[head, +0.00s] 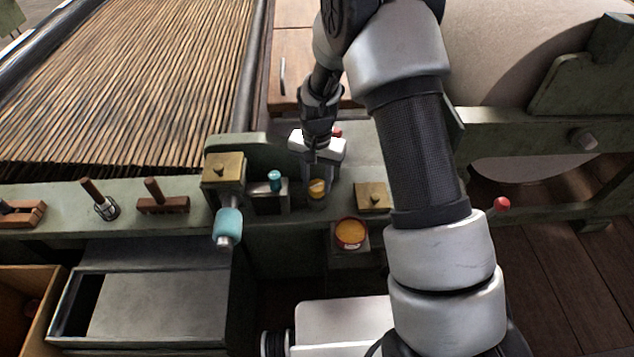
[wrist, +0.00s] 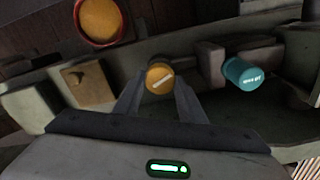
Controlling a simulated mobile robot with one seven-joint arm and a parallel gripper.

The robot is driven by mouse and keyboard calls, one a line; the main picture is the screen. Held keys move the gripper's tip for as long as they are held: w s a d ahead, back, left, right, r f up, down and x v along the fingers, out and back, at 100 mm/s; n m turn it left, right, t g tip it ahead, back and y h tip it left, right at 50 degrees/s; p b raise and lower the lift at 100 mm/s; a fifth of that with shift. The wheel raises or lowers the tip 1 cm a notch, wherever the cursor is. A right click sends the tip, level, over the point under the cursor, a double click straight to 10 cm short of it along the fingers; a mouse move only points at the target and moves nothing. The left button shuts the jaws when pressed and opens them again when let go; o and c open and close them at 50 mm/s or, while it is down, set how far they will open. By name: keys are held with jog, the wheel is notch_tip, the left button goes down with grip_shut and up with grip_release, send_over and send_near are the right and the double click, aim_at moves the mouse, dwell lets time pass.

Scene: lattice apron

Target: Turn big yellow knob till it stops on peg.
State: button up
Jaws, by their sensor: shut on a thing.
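The yellow knob (head: 318,188) sits on the green rail of the loom, low in the middle of the head view. In the wrist view the same knob (wrist: 160,78) shows a round face with a slanted white mark. My gripper (head: 319,190) points down over it, one finger on each side, shut on the knob. In the wrist view my gripper (wrist: 161,88) has its fingertips at the knob's sides. I cannot make out a stop peg beside the knob; the fingers hide part of its surroundings.
A teal knob (head: 275,180) stands left of the yellow one, with a larger teal handle (head: 228,225) beyond. A brass plate (head: 372,196) lies to the right. A red-rimmed pot with orange contents (head: 351,233) stands in front. Wooden-handled tools (head: 154,190) lie along the left rail.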

aim_at(317, 185)
jog(key=m, duration=0.6)
jog(key=shift+m, duration=0.3)
jog(key=m+p, duration=0.1)
jog(key=m, duration=0.2)
jog(key=shift+r, duration=0.1)
jog(key=shift+m+p, duration=0.8)
jog(key=shift+m, duration=1)
jog(key=o, duration=1)
jog(key=shift+o, duration=0.2)
notch_tip(317, 185, up, 17)
jog(key=p, duration=0.2)
jog(key=shift+r, duration=0.15)
